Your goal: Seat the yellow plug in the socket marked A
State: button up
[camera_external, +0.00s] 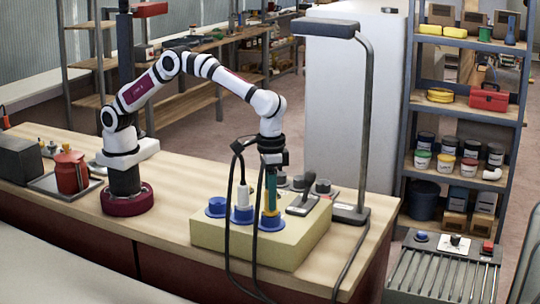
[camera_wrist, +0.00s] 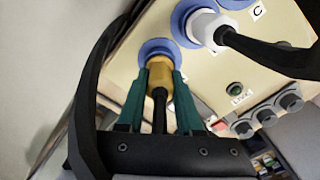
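The yellow plug (camera_wrist: 159,74) is between the green fingers of my gripper (camera_wrist: 160,82), which touch its sides. Its far end meets the blue ring of an end socket (camera_wrist: 152,46); I cannot tell how deep it sits. In the outside view my gripper (camera_external: 270,190) points down over the yellow plug (camera_external: 270,212) at the right-hand blue socket (camera_external: 272,224). No letter A is readable; the surface beside this socket is partly hidden by a finger. A black cable runs from the plug.
A white plug (camera_external: 242,194) with a black cable stands in the middle socket (camera_external: 241,215). The left socket (camera_external: 216,207) is empty; a C label (camera_wrist: 257,12) is near it. A lamp (camera_external: 360,130) stands behind.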

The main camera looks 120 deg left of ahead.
jog(key=o, duration=0.5)
notch_tip(320, 180, up, 16)
dwell(0.7)
jog(key=s+a+r+m, duration=0.2)
jog(key=s+r+m, duration=0.15)
jog(key=s, duration=0.55)
jog(key=s+a+f+m, duration=0.1)
jog(key=s+f+m, duration=0.2)
jog(key=s, duration=0.6)
jog(key=s+a+f+m+y, duration=0.1)
jog(key=s+a+f+m, duration=0.1)
jog(key=s, duration=0.8)
jog(key=s+a+f+m, duration=0.2)
jog(key=s+f+m, duration=0.2)
jog(key=s, duration=0.6)
notch_tip(320, 180, down, 2)
jog(key=shift+s+f+y, duration=0.1)
jog(key=shift+s+y, duration=0.1)
jog(key=shift+y, duration=0.2)
